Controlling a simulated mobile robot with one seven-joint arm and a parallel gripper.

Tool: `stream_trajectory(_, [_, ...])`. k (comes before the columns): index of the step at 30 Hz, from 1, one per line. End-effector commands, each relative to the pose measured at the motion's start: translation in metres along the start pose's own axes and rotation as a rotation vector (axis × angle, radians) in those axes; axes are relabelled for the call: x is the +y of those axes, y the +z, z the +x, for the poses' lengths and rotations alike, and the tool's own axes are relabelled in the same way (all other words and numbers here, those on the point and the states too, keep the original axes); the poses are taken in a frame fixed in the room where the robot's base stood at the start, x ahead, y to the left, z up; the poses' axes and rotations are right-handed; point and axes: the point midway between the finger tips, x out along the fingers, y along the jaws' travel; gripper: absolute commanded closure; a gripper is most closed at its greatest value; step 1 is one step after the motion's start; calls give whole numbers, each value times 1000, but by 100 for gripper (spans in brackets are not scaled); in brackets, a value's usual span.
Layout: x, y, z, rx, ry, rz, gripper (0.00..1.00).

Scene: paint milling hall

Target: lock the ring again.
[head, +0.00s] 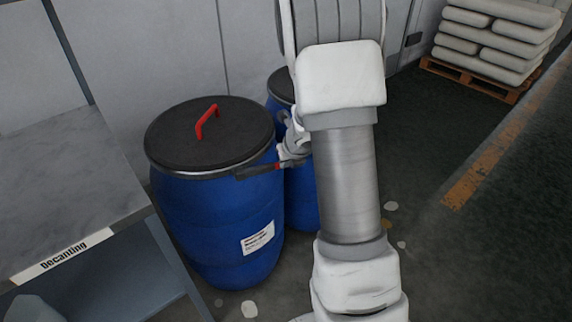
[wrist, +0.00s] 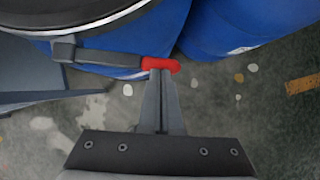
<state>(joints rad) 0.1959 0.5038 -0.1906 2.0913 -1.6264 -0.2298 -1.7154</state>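A blue drum (head: 225,225) with a black lid (head: 190,135) and a red lid handle (head: 206,122) stands left of my arm. A metal ring (head: 187,175) runs around its rim; the ring also shows in the wrist view (wrist: 112,25). The ring's dark lever (head: 256,171) has a red tip (wrist: 160,65). In the wrist view the lever (wrist: 105,57) stands out from the rim, with a gap that is wider at the red tip. My gripper (wrist: 162,72) has its fingers together, their ends at the red tip. Contact looks likely.
A second blue drum (head: 300,195) stands close behind, partly hidden by my arm. A grey bench (head: 65,205) labelled "Decanting" is at the left. Sacks (head: 490,40) on a pallet (head: 480,78) are at the back right. The floor at right is clear.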

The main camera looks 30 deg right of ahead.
Motion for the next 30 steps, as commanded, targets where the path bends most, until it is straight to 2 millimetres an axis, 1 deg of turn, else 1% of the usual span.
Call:
stream_trajectory(1, [-3, 6, 0, 2, 21, -34, 100])
stream_trajectory(3, [-4, 13, 4, 2, 52, -83, 100])
stream_trajectory(12, [-5, 32, 18, 1, 149, -243, 100])
stream_trajectory(20, [-4, 40, 24, 1, 189, -308, 100])
stream_trajectory(30, [-3, 42, 25, 0, 197, -321, 100])
